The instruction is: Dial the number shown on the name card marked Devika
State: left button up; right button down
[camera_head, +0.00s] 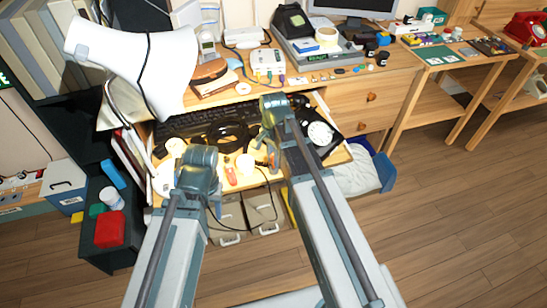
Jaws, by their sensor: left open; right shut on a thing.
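A black phone with a round white dial (320,133) sits at the right end of the desk, just right of my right gripper. My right arm covers part of it. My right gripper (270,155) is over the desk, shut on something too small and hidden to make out. My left gripper (214,202) is open near the desk's front edge, partly hidden by its own wrist. A red phone (525,28) stands on a far table at the top right. I cannot read any name card or find the name Devika.
A black keyboard (205,122) and a dark cable clutter the desk. A white lamp (135,65) looms at the upper left. Drawers (365,97) stand behind the phone, with a blue bin (385,170) at right. The wooden floor (450,220) at right is clear.

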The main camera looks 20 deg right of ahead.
jog(key=shift+f+b, duration=0.75)
jog(key=shift+f, duration=0.15)
jog(key=shift+r, duration=0.1)
jog(key=c, duration=0.8)
grip_release()
jog(key=shift+o, duration=0.2)
jog(key=shift+r, duration=0.15)
notch_tip(320, 180, up, 14)
jog(key=p, duration=1.4)
jog(key=shift+f, duration=0.25)
jog(key=s+a+r+n+h+p, duration=0.1)
jog(key=s+a+r+n+p, duration=0.1)
jog(key=s+a+n, duration=0.8)
jog(key=s+n, duration=0.4)
jog(key=n, duration=0.1)
jog(key=shift+s+a+r, duration=0.15)
jog(key=shift+a+r, duration=0.1)
jog(key=shift+r, duration=0.1)
